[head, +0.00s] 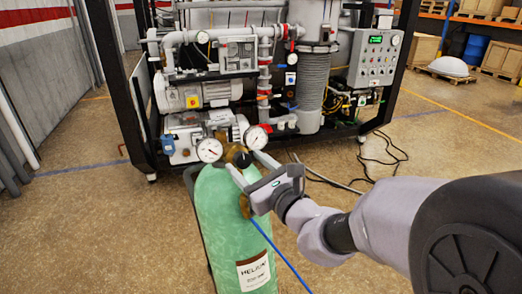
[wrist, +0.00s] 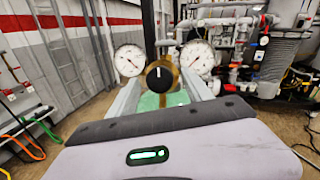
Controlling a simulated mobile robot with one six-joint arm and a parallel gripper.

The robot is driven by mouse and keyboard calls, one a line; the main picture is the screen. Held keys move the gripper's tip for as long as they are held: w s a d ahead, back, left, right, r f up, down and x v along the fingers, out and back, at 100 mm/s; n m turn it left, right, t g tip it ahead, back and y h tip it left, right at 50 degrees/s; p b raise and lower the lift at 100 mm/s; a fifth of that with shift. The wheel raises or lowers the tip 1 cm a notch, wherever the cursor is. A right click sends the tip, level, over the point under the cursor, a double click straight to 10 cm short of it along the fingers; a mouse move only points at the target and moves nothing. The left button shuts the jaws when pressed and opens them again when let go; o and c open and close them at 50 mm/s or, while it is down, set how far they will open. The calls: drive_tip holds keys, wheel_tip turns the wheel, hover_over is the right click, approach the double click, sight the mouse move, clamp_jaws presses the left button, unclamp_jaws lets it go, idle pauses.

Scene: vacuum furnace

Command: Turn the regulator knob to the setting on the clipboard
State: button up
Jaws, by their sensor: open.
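The regulator knob (head: 241,159) is black and sits on a brass regulator body atop the green helium cylinder (head: 215,215). In the wrist view the knob (wrist: 159,75) faces me, its white mark pointing about straight up. A round white gauge stands on each side: the left gauge (wrist: 130,61) and the right gauge (wrist: 197,57). My gripper (head: 247,162) is open, its fingertips spread to either side of the knob. In the wrist view my gripper (wrist: 161,93) looks empty, with the knob between and beyond its fingers. Whether a finger touches the knob I cannot tell. No clipboard shows.
The vacuum furnace frame (head: 110,80) with pumps and pipes stands behind the cylinder. A blue hose (head: 283,255) runs down past the cylinder. Cables (head: 385,155) lie on the floor to the right. Open floor (head: 460,185) lies right of the frame.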

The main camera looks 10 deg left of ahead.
clamp_jaws()
drive_tip(key=shift+m, duration=0.3)
